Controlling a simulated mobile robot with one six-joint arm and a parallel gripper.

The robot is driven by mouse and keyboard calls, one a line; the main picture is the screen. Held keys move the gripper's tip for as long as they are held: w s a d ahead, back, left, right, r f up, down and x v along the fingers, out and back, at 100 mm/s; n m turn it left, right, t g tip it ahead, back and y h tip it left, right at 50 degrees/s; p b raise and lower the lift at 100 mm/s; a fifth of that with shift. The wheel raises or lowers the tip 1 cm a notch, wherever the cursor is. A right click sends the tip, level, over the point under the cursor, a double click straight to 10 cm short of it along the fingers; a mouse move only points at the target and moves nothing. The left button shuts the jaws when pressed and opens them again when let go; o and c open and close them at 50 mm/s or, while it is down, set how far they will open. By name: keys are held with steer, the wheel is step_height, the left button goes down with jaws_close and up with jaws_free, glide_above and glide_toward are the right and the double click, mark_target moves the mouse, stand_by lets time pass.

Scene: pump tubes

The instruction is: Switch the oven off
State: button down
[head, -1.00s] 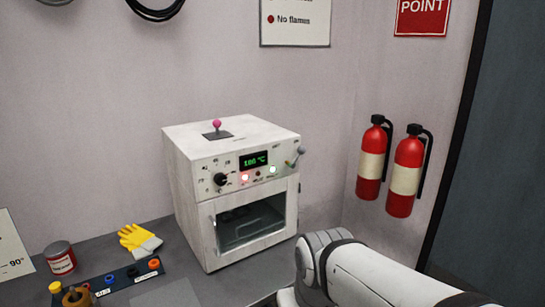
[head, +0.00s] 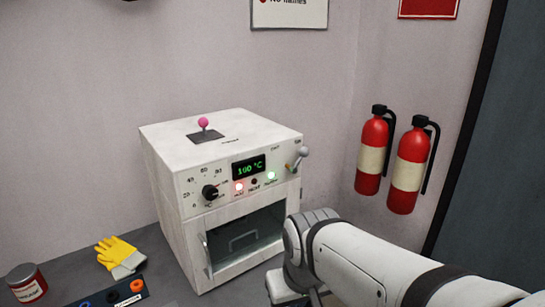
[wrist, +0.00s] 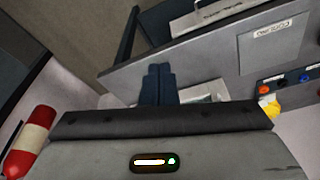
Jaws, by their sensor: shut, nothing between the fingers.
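The white oven (head: 225,190) stands on the grey bench in the head view. Its green display (head: 249,167) reads 100 °C. A red lamp (head: 239,187) and a green lamp (head: 271,176) are lit, with a dark one between them. A black dial (head: 210,192) sits at the front left, a grey lever (head: 298,158) at the front right, and a pink-knobbed lever (head: 203,123) on top. The door looks closed. My gripper's fingers (wrist: 158,84) are together and empty in the wrist view. In the head view my arm is before the oven's right front, its fingers out of sight.
Two red fire extinguishers (head: 373,155) hang on the wall right of the oven. Yellow gloves (head: 119,255), a red can (head: 26,284) and a dark rack (head: 115,293) are on the bench at left.

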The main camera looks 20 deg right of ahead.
steer(key=w+d+r+m+t+y+b, duration=0.25)
steer(key=w+m+y, duration=0.55)
steer(key=w+m, duration=0.45)
steer(key=w+d+r+m+t+b, duration=0.1)
steer(key=w+d+r+m+t, duration=0.2)
steer(key=d, duration=0.5)
steer(key=w+d+r+m+t+h, duration=0.1)
steer(key=w+d+r+m+t, duration=0.15)
steer(key=d+t, duration=0.35)
steer(key=w+d+r+m+t+b, duration=0.1)
steer(key=w+d+r+m+t, duration=0.2)
steer(key=d, duration=0.6)
steer(key=p, duration=0.2)
glide_toward(300, 159)
steer(key=w+d, duration=0.4)
steer(key=w, duration=0.1)
steer(key=w+a, duration=0.1)
steer(key=a+r, duration=0.1)
steer(key=a, duration=0.1)
steer(key=shift+w, duration=0.35)
